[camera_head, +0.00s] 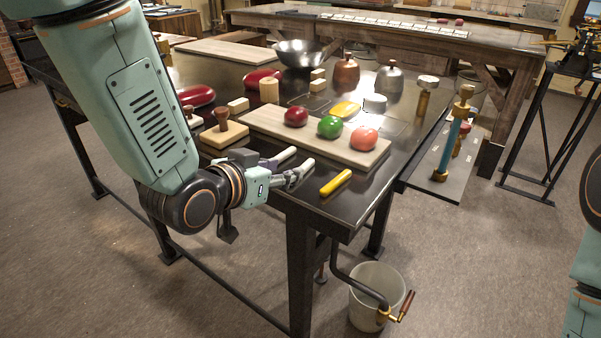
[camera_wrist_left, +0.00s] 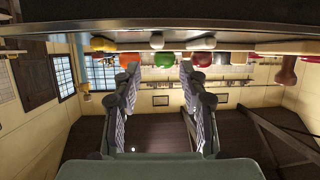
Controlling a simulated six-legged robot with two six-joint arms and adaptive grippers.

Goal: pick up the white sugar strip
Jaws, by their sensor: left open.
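I cannot make out a white sugar strip for sure in either view. A short yellow bar (camera_head: 335,182) lies on the dark table (camera_head: 345,208) near its front corner. My left gripper (camera_head: 296,167) is open and empty at the table's front edge, left of the yellow bar and apart from it. In the left wrist view its two fingers (camera_wrist_left: 160,75) stand spread with nothing between them. That view looks upside down, with the table along the top. My right gripper is out of view.
A wooden board (camera_head: 270,130) behind the gripper carries a red (camera_head: 296,116), a green (camera_head: 330,127) and an orange-red (camera_head: 363,138) round piece. A wooden block with a knob (camera_head: 222,128) stands left. A bucket (camera_head: 376,283) and crank (camera_head: 362,285) are below the table's front corner.

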